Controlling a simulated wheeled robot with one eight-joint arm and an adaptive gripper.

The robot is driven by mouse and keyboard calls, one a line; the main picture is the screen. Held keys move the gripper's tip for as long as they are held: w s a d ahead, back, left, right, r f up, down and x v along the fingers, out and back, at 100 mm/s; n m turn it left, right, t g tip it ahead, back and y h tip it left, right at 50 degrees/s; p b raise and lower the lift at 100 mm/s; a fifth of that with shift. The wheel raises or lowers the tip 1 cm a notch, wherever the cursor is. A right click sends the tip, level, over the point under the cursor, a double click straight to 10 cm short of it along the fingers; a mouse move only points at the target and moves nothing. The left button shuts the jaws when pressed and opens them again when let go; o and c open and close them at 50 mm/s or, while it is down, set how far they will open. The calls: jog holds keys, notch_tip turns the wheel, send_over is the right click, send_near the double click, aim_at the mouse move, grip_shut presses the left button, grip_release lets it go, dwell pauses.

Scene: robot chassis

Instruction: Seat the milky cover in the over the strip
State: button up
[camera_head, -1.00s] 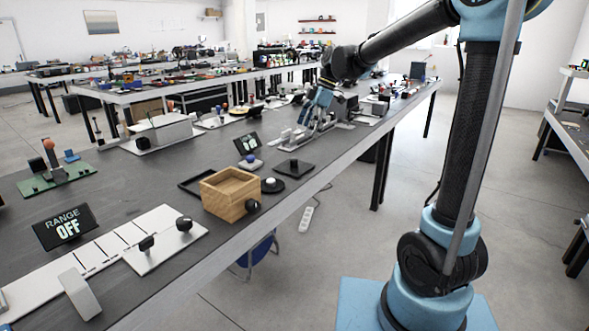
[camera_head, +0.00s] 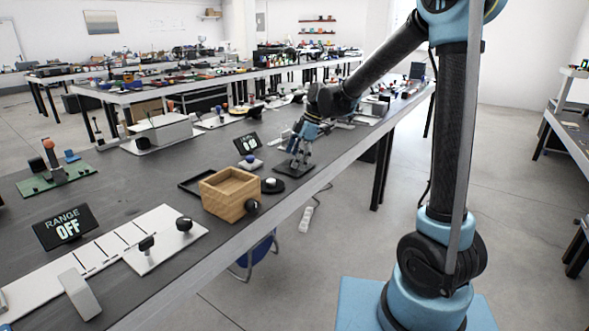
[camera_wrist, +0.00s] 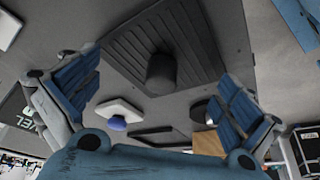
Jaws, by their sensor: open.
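My gripper (camera_head: 299,164) is over a dark square plate (camera_head: 292,171) with a black knob near the table's front edge. In the wrist view my gripper (camera_wrist: 160,72) has its blue-padded fingers wide apart, with nothing between the pads. The black knob (camera_wrist: 161,72) stands up from the ribbed dark plate (camera_wrist: 205,45) in the gap between them; contact is not visible. I cannot pick out a milky cover with certainty. A long pale strip-like panel (camera_head: 105,246) with dark slots lies at the front left of the table.
A wooden box (camera_head: 229,194) stands left of my gripper, with a round dark base (camera_head: 273,186) between. A small display (camera_head: 247,143) and a white base with a blue knob (camera_head: 250,163) are behind. A "RANGE OFF" display (camera_head: 65,227) stands at left.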

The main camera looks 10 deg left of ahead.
jog(key=shift+a+f, duration=0.1)
jog(key=shift+f, duration=0.15)
jog(key=shift+s, duration=0.1)
jog(key=shift+c, duration=0.6)
jog(key=c, duration=1.1)
jog(key=shift+r, duration=0.1)
